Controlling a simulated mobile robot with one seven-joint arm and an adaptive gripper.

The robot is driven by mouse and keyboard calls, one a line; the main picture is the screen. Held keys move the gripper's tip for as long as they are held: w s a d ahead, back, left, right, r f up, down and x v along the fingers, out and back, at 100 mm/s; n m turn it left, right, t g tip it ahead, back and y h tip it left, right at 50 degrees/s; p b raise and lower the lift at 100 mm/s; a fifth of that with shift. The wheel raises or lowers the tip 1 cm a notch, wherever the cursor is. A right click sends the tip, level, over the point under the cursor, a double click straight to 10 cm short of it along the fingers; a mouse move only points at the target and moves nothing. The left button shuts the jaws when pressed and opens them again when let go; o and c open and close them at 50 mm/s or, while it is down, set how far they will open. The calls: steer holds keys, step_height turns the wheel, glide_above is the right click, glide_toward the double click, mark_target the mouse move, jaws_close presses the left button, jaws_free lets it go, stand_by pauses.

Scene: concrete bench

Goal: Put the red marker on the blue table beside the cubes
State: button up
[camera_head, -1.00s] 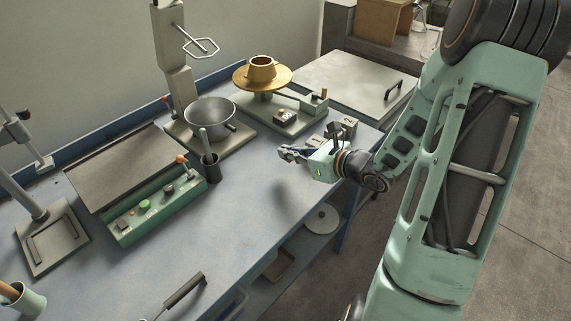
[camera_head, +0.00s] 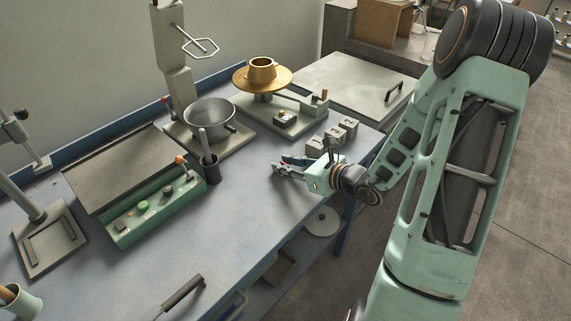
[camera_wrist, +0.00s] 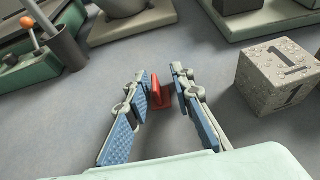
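The red marker (camera_wrist: 155,92) shows in the wrist view as a short red shape at the fingertips, partly hidden by the fingers. My gripper (camera_wrist: 161,88) has its blue-padded fingers apart, with the red shape between and just beyond their tips; whether a pad touches it is unclear. In the head view my gripper (camera_head: 277,168) is low over the right part of the blue table (camera_head: 235,225). The grey numbered cubes (camera_head: 335,136) stand in a row just beyond it; one cube (camera_wrist: 280,76) is right of the fingers in the wrist view.
A black cup (camera_head: 210,168) with a tool, a grey pot (camera_head: 210,115) and a green control box (camera_head: 150,213) stand left of the gripper. A scale with a brass pan (camera_head: 262,80) is behind. The table's front is mostly clear, apart from a black handle (camera_head: 183,291).

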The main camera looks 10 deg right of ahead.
steer(key=shift+r, duration=0.1)
steer(key=shift+s+d+r, duration=0.1)
steer(key=shift+r, duration=0.05)
steer(key=p+v, duration=0.1)
steer(key=v, duration=1)
steer(key=shift+s+d+p, duration=0.2)
steer(key=shift+s+p, duration=0.1)
steer(key=shift+p, duration=0.05)
